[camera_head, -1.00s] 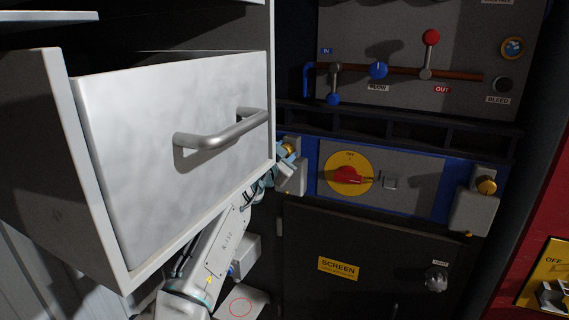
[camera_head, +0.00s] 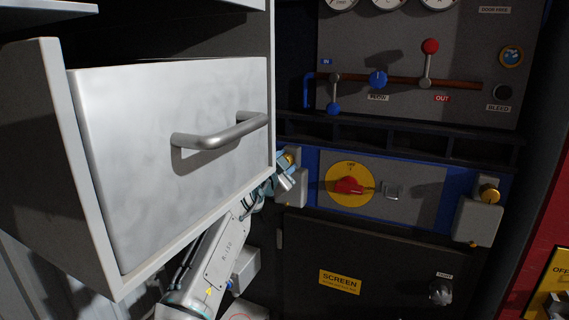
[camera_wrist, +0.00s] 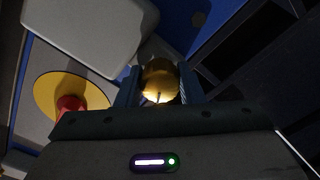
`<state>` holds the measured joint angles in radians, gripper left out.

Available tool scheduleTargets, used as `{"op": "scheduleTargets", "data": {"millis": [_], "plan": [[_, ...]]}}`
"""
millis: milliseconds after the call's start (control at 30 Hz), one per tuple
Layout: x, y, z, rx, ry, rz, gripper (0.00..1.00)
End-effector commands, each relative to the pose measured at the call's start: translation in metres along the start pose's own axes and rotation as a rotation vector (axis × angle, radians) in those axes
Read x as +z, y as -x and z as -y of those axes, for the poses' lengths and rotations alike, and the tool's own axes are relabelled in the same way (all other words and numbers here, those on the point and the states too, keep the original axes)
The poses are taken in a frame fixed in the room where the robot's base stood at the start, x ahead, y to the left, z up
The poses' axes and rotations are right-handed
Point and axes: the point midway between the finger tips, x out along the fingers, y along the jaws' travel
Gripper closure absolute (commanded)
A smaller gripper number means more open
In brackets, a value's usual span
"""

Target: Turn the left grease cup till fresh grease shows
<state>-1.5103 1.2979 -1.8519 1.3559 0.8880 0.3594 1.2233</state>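The left grease cup is a brass-coloured round cap (camera_wrist: 160,82) in the wrist view. My gripper (camera_wrist: 161,90) has one finger on each side of it, and the cap fills the gap, so the fingers look shut on it. In the head view my gripper (camera_head: 284,172) reaches from under the drawer to the left grease cup (camera_head: 291,157), which is mostly hidden. I cannot make out any fresh grease.
A pulled-out drawer (camera_head: 120,170) with a bar handle hangs over my arm. A red knob on a yellow disc (camera_head: 350,171) is right of the cup. A second brass cup (camera_head: 489,194) sits at the panel's right end. A dark SCREEN door (camera_head: 360,245) is below.

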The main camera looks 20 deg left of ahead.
Motion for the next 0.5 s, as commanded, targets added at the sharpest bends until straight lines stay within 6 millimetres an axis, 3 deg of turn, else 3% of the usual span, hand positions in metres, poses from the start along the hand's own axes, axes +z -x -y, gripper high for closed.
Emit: {"op": "scheduleTargets", "data": {"millis": [33, 67, 500], "plan": [[-0.0003, -0.0001, -0.0003, 0.001, 0.000, 0.000, 0.53], [-0.0003, -0.0001, -0.0003, 0.001, 0.000, 0.000, 0.45], [0.0004, -0.0004, -0.0013, 0.004, 0.012, 0.001, 0.45]]}}
